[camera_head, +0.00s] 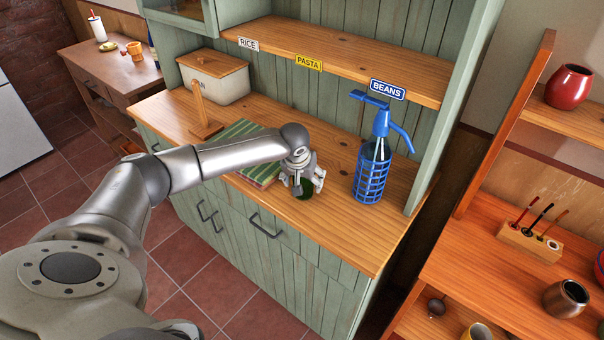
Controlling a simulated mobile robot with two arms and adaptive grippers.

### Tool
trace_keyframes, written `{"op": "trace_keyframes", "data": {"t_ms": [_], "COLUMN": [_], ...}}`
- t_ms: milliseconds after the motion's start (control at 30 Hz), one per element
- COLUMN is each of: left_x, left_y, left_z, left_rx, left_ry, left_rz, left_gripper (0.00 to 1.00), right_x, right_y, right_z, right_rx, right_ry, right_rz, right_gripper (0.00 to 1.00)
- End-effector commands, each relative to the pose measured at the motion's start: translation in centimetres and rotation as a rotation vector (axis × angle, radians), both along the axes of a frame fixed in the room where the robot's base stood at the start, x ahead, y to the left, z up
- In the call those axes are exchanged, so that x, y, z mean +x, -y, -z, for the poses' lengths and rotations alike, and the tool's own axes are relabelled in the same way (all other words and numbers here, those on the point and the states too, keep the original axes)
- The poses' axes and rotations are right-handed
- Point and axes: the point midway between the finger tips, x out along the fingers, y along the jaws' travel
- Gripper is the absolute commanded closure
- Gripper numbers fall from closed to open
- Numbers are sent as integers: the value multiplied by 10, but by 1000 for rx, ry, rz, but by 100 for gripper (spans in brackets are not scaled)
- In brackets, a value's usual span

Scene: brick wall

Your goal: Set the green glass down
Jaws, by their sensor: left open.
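The green glass (306,191) is dark green and stands or rests low at the front of the wooden counter (340,228). Most of it is hidden by my left gripper (302,182). My left gripper points down over the glass from above, with its fingers open and spread around it. I cannot tell whether any finger touches the glass. The glass's base seems to be at the counter top. My right gripper is not in view.
A blue caged siphon bottle (370,180) stands to the right of the gripper. A green striped cloth (259,174) lies to the left, partly behind my arm. A white bin with a wooden lid (222,86) stands farther back. A labelled shelf (340,66) runs above.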

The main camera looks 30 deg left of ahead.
Motion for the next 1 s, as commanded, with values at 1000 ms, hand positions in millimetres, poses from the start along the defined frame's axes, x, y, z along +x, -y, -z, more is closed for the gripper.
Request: {"op": "trace_keyframes", "data": {"t_ms": [1000], "left_x": [-43], "left_y": [14], "left_z": [-109], "left_rx": [1], "left_ry": [0], "left_rz": [-1], "left_gripper": [28], "right_x": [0], "right_y": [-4], "right_z": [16], "right_rx": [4], "right_ry": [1], "right_rz": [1], "right_gripper": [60]}}
